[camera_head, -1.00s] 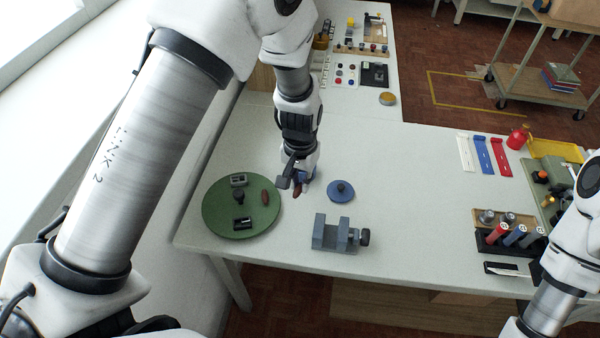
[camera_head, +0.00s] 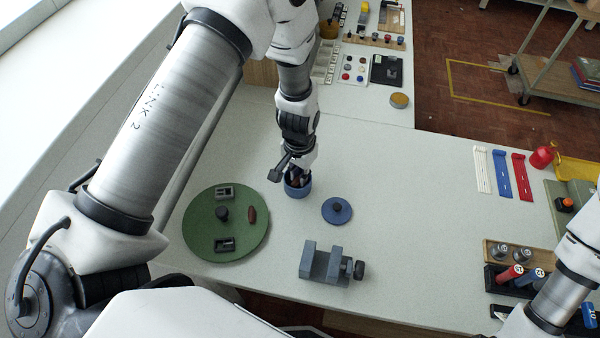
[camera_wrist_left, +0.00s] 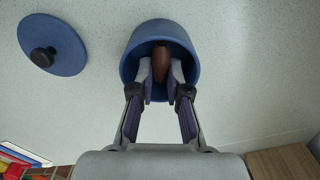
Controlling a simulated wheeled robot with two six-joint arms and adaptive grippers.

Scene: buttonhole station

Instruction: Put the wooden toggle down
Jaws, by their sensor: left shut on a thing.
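My left gripper (camera_head: 298,182) points down into the open blue pot (camera_head: 297,191) on the table. In the left wrist view, its two fingers (camera_wrist_left: 160,78) are shut on the brown wooden toggle (camera_wrist_left: 160,62), which is upright between them inside the mouth of the pot (camera_wrist_left: 130,62). Whether the toggle touches the pot's floor cannot be told. The blue lid (camera_head: 337,211) with a dark knob lies apart on the table, to the right of the pot. My right gripper is out of view; only part of that arm shows at lower right.
A green round tray (camera_head: 205,245) left of the pot carries a similar brown piece (camera_head: 252,215) and several dark parts. A grey vise (camera_head: 325,265) stands nearer the front edge. Coloured strips (camera_head: 501,174) and a tool rack (camera_head: 505,283) are at right. The middle table is clear.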

